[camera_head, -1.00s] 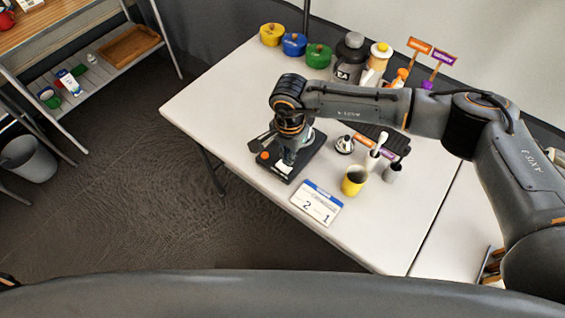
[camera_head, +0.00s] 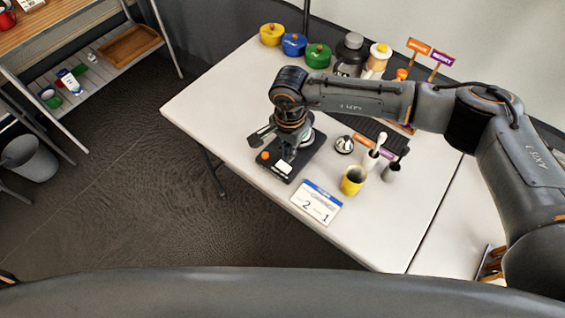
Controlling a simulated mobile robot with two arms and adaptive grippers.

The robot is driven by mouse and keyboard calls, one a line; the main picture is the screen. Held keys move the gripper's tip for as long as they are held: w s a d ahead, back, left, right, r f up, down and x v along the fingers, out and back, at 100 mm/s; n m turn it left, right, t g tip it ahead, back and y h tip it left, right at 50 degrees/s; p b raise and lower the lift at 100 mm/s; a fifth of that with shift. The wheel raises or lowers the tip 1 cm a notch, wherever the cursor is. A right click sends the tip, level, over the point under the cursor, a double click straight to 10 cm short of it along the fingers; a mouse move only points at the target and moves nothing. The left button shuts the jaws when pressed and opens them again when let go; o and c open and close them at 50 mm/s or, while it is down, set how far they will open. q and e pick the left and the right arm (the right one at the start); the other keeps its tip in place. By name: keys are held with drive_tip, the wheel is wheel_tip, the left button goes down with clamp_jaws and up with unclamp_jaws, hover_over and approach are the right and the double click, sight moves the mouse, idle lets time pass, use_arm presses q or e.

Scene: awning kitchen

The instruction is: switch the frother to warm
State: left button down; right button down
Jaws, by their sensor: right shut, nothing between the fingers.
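The frother (camera_head: 284,167) is a dark device with a flat base near the table's left front edge. An orange knob (camera_head: 264,155) sits at its left front corner, and a small white label shows on its front. My right gripper (camera_head: 287,138) points down directly over the back of the frother. It is shut and empty. My wrist hides its fingertips and part of the frother, so I cannot tell whether they touch. The knob's setting is too small to read. My left gripper is out of view.
Yellow, blue and green pots (camera_head: 318,55) and jars line the back. The left part of the white table (camera_head: 215,100) is clear.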

wheel_tip(320, 180, up, 6)
drive_tip(key=p, duration=0.2)
idle(2.4)
idle(0.6)
